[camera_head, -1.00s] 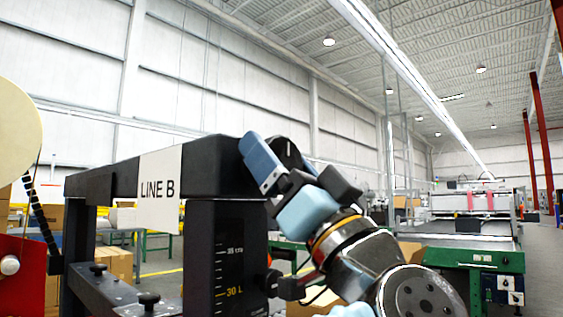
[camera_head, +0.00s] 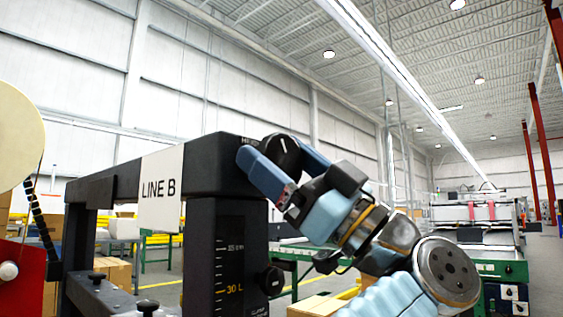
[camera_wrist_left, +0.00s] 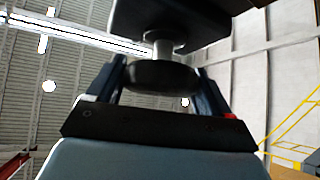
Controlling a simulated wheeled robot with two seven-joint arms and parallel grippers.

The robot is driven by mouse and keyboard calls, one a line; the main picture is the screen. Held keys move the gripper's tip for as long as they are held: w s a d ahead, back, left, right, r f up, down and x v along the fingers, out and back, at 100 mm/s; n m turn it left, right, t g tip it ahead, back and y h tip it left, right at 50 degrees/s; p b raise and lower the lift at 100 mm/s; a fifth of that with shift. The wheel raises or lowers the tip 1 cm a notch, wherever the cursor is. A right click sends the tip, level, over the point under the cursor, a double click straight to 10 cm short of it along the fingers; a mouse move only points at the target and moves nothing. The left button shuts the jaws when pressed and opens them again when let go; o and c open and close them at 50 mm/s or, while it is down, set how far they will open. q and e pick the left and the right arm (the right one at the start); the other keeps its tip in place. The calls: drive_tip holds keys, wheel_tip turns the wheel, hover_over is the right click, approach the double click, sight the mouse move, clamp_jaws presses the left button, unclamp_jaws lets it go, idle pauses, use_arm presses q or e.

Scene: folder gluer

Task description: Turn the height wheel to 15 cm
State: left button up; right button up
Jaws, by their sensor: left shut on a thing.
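The height wheel (camera_head: 283,153) is a dark round knob with a light mark, at the right end of the black top beam (camera_head: 215,160). My left gripper (camera_head: 282,168) comes up from the lower right and is shut on the wheel, one blue finger on each side. In the left wrist view the wheel (camera_wrist_left: 162,75) sits between the two fingers, below a short metal shaft. The dark column's height scale (camera_head: 228,270) shows 35 cm and, lower, a yellow 30 mark; its lower part is out of frame. My right gripper is not in view.
A LINE B sign (camera_head: 161,190) hangs on the beam. A second black knob (camera_head: 271,281) sticks out of the column's right side, below my arm. A cream disc (camera_head: 15,135) and red panel (camera_head: 20,285) stand at the left. A green-framed machine (camera_head: 490,268) stands behind right.

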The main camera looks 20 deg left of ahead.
use_arm(q)
drive_tip(key=shift+n+g, duration=0.9)
drive_tip(key=shift+n, duration=0.2)
drive_tip(key=shift+n+h, duration=0.3)
drive_tip(key=o, duration=0.9)
drive_tip(key=shift+o, duration=0.2)
drive_tip(key=shift+d, duration=0.1)
drive_tip(key=b+v, duration=0.2)
drive_tip(key=v, duration=1.1)
drive_tip(key=shift+d+f, duration=0.25)
drive_tip(key=shift+w, duration=0.1)
